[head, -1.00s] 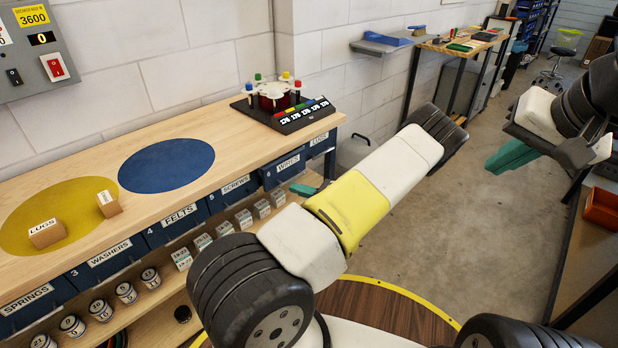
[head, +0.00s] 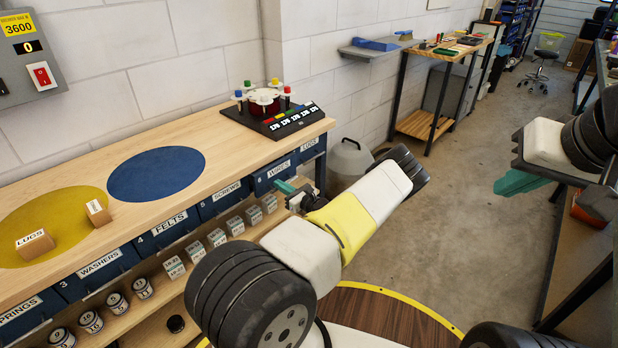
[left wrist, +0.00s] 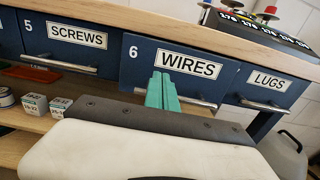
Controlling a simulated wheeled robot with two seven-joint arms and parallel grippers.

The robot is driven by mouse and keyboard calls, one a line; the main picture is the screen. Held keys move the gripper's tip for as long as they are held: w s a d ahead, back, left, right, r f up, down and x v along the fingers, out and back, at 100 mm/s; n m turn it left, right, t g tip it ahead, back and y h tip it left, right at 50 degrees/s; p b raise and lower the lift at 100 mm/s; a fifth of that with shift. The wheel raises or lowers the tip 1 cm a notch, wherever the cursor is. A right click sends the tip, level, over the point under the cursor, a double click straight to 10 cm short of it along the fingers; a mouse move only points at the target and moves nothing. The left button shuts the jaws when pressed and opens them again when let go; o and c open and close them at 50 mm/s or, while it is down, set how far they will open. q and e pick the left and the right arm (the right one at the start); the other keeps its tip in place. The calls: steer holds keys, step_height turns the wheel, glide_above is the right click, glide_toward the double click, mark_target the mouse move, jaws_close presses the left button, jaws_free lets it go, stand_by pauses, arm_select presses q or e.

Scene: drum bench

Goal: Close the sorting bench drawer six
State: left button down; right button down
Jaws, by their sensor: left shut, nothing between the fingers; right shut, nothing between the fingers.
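Drawer six (head: 262,182), blue and labelled WIRES, is under the bench top between SCREWS and LUGS. In the left wrist view its front (left wrist: 142,61) fills the middle, with a silver bar handle below the label. It looks slightly forward of the SCREWS front; the exact gap cannot be told. My left gripper (head: 284,186) has its green fingers shut and empty, at the drawer's front. In the left wrist view the fingers (left wrist: 161,88) overlap the handle and the label's left edge; contact is unclear. My right gripper (head: 512,184) is shut and empty, away at the right.
The wooden bench top (head: 225,150) carries small boxes and a black rack (head: 292,124) with colour-topped posts. Small labelled boxes (head: 235,226) stand on the shelf below the drawers. A grey canister (head: 350,160) stands past the bench end. The floor (head: 450,200) to the right is clear.

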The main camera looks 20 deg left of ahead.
mark_target(270, 179)
arm_select(q)
steer(key=shift+x, duration=1.2)
steer(key=x, duration=0.4)
steer(key=shift+w+a+r, duration=0.15)
steer(key=shift+a, duration=0.05)
